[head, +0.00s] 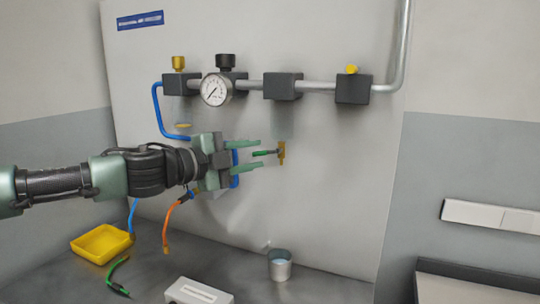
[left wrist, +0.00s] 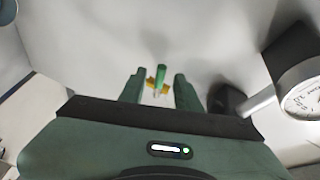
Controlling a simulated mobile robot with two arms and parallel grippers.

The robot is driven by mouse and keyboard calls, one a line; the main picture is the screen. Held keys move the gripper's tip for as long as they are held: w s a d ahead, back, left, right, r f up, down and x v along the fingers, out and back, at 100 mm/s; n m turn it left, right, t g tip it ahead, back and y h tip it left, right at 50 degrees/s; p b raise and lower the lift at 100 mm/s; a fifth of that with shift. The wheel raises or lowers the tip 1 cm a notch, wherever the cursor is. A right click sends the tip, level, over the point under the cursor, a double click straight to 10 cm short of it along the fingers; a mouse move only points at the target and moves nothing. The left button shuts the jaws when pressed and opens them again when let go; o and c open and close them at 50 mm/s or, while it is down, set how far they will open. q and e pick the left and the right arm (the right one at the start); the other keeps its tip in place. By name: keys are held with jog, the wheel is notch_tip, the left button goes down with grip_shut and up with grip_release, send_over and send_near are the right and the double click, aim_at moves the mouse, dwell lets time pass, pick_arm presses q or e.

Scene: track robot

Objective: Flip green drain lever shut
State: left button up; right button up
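The green drain lever (head: 265,153) sticks out to the left from a brass fitting (head: 282,153) on the grey panel in the head view. My left gripper (head: 252,156) is open, with one finger above the lever and one below it. The left wrist view also shows the green lever (left wrist: 161,76) between the two fingers (left wrist: 158,88), with a gap on each side, and the brass fitting (left wrist: 151,84) behind it. No contact with the lever shows. My right gripper is not in view.
Above run a pipe with dark blocks (head: 283,86) and a pressure gauge (head: 216,90). Below are a metal cup (head: 280,265), a yellow tray (head: 101,244), a white box (head: 198,291) and a loose green hose (head: 117,276). Blue and orange hoses (head: 170,222) hang near my left arm.

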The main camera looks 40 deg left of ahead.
aim_at(262, 153)
pick_arm(q)
jog(key=w+p, duration=0.1)
jog(key=w, duration=0.1)
jog(key=w+p, duration=0.1)
jog(key=w, duration=0.1)
jog(key=w+p, duration=0.1)
jog(key=shift+w+d+f, duration=0.2)
jog(key=shift+w+d, duration=0.15)
jog(key=shift+w, duration=0.05)
jog(key=shift+c, duration=0.3)
